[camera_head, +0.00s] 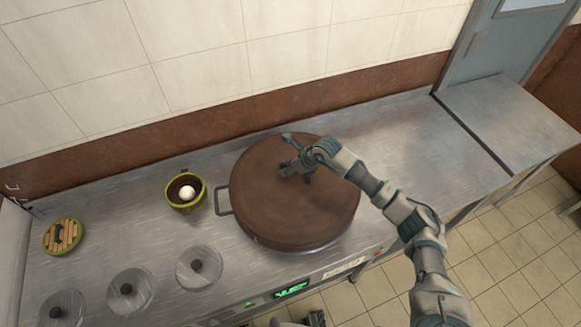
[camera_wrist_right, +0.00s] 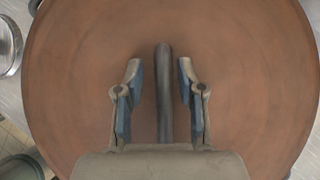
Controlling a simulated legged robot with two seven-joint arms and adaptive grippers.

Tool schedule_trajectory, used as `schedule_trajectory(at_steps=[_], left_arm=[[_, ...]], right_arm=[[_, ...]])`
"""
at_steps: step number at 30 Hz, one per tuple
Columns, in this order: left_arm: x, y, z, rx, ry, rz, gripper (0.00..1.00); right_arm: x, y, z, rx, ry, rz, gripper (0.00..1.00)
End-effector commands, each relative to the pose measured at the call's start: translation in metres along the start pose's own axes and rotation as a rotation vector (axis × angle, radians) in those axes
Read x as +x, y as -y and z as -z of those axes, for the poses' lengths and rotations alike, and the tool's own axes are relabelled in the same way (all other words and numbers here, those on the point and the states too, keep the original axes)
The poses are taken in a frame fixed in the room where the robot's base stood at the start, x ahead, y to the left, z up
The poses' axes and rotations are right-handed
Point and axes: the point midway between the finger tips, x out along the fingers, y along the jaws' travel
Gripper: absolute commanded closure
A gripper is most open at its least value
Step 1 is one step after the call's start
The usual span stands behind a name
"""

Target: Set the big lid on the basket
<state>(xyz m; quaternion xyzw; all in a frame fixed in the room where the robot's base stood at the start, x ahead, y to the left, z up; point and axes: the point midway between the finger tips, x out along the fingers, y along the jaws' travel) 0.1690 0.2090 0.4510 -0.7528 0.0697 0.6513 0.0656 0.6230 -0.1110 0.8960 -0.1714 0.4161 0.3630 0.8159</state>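A large round brown lid (camera_head: 270,205) covers a wide pot on the steel counter in the head view. My right gripper (camera_head: 291,171) is over the lid's far part. In the right wrist view, the brown lid (camera_wrist_right: 250,60) fills most of the picture. Its dark bar handle (camera_wrist_right: 164,85) lies between the two fingers of my right gripper (camera_wrist_right: 160,75), with a gap on each side. A small green basket (camera_head: 203,193) holding a white ball stands left of the lid. A dark gripper-like part (camera_head: 316,318), perhaps my left gripper, barely shows at the bottom edge.
A slatted wooden lid with a green rim (camera_head: 62,237) lies at the far left. Several round grey lids with dark knobs (camera_head: 198,266) line the counter's front. A pot side handle (camera_head: 222,201) sticks out left. The counter (camera_head: 425,150) right of the pot is clear.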

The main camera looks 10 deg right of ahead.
Motion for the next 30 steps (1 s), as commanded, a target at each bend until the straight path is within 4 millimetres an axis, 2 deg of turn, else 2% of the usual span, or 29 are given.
schedule_trajectory(at_steps=[5, 12, 18, 22, 30], left_arm=[[0.000, 0.002, -0.001, 0.001, 0.000, 0.003, 0.61], [0.004, 0.009, -0.009, 0.003, 0.009, 0.012, 0.61], [0.004, 0.007, -0.006, 0.002, 0.003, 0.009, 0.61], [0.004, 0.005, -0.004, 0.002, 0.001, 0.007, 0.61], [0.004, 0.004, -0.003, 0.002, 0.000, 0.005, 0.61]], right_arm=[[-0.021, 0.003, 0.001, -0.002, 0.004, 0.002, 0.62], [-0.075, 0.004, 0.002, -0.002, 0.005, 0.002, 0.62], [-0.109, 0.003, 0.001, -0.001, 0.003, 0.001, 0.62], [-0.118, 0.001, 0.000, 0.000, 0.002, 0.001, 0.62], [-0.120, 0.001, 0.001, 0.000, 0.002, 0.000, 0.62]])
